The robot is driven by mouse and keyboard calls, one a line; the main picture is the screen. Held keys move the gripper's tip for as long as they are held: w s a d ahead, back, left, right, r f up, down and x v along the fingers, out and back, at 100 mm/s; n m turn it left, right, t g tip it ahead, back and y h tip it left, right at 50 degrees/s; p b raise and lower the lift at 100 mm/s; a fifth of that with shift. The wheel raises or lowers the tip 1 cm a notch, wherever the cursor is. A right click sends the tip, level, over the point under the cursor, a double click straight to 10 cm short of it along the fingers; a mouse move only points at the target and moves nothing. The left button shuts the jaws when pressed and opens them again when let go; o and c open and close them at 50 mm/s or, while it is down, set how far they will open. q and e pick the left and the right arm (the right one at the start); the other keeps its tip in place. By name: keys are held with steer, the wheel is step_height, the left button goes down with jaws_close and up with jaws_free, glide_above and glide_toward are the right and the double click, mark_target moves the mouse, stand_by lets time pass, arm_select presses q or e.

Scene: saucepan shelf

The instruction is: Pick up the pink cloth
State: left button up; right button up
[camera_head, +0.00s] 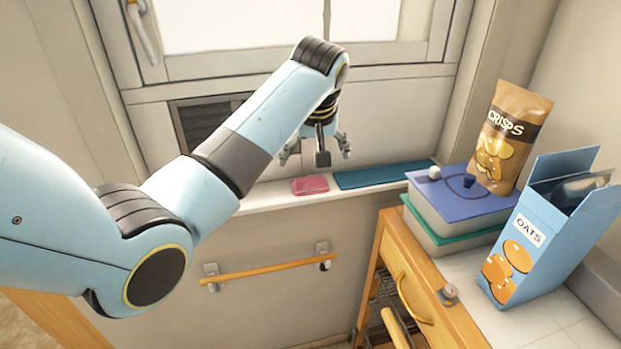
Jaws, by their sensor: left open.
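The pink cloth (310,185) lies folded and flat on the white window sill, left of a teal mat. My left gripper (316,150) hangs above the sill and points down. Its fingers are spread apart and nothing is between them. In the picture it is just above the cloth, apart from it; the exact height gap is hard to tell. My right gripper is not in view.
The teal mat (385,174) lies on the sill (268,197). To the right, books (455,205), a crisps bag (508,135) and an oats box (540,235) stand on a wooden cabinet. A wooden rail (265,268) is mounted below the sill. The window is behind.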

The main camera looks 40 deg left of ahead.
mark_target(311, 178)
arm_select(q)
steer(key=x, duration=1)
steer(key=shift+s+a+b, duration=0.1)
steer(key=shift+a+b, duration=0.05)
steer(key=shift+b, duration=0.2)
steer(key=shift+s, duration=0.1)
steer(key=c, duration=1.3)
steer(key=shift+r, duration=0.5)
steer(key=v, duration=0.3)
steer(key=shift+w+r, duration=0.25)
steer(key=shift+r, duration=0.25)
steer(key=shift+c, duration=0.2)
steer(key=s+d+r, duration=0.4)
steer(key=d, duration=0.1)
steer(key=s+d+r, duration=0.2)
steer(key=d, duration=0.1)
steer(key=shift+p, duration=0.3)
steer(key=shift+c, duration=0.2)
steer(key=shift+s+d+r, duration=0.25)
steer(key=shift+s+d, duration=0.05)
steer(key=shift+d, duration=0.05)
steer(key=shift+c, duration=0.7)
